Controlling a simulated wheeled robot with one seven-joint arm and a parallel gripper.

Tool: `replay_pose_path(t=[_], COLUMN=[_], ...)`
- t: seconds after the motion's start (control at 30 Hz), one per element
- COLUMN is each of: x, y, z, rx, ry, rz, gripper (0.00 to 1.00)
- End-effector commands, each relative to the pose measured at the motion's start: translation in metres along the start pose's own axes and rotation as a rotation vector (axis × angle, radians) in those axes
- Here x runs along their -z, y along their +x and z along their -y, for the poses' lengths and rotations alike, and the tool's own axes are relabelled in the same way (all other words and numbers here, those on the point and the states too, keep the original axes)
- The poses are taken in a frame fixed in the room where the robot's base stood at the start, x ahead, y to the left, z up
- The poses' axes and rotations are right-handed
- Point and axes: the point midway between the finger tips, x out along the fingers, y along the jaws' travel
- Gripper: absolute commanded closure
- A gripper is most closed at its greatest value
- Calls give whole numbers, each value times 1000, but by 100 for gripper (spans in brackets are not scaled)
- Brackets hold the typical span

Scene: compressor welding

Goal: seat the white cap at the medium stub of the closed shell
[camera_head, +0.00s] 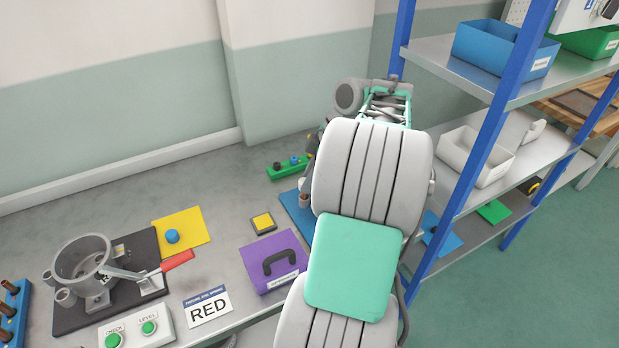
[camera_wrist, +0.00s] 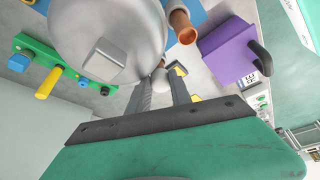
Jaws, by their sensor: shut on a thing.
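The closed shell (camera_wrist: 108,38) is a large grey rounded body in the wrist view, with a pale square block on its top. A copper-coloured stub (camera_wrist: 182,22) stands out at its right side. My gripper (camera_wrist: 167,82) has its two dark fingers beside the shell's lower right. It is shut on a small pale piece, the white cap (camera_wrist: 179,69), near the shell wall. A second, partly covered stub shows close to the fingertips; I cannot tell whether the cap touches it. In the head view my arm covers most of the shell and the gripper.
A green peg holder (camera_head: 288,167) stands behind the shell, and a purple box with a black handle (camera_head: 273,264) in front. A blue mat (camera_head: 299,222) shows beside my arm. A blue-posted shelf (camera_head: 480,158) bounds the right. A clamp fixture (camera_head: 84,262) sits at left.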

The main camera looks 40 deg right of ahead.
Motion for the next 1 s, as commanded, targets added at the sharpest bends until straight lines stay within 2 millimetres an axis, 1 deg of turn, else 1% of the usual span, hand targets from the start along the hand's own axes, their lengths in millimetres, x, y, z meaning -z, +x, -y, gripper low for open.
replay_pose_path(t=[0.3, 0.33, 0.63, 0.87, 0.93, 1.0], x=[-1, -1, -1, -1, 0, 0], y=[1, 1, 1, 1, -4, -14], z=[0, 0, 0, 0, 0, -1], rx=[1, 1, 1, 0, 0, -1], ry=[1, 1, 1, 1, 1, 1], rz=[0, 0, 0, 0, 0, 0], gripper=[100, 73, 49, 49, 49, 49])
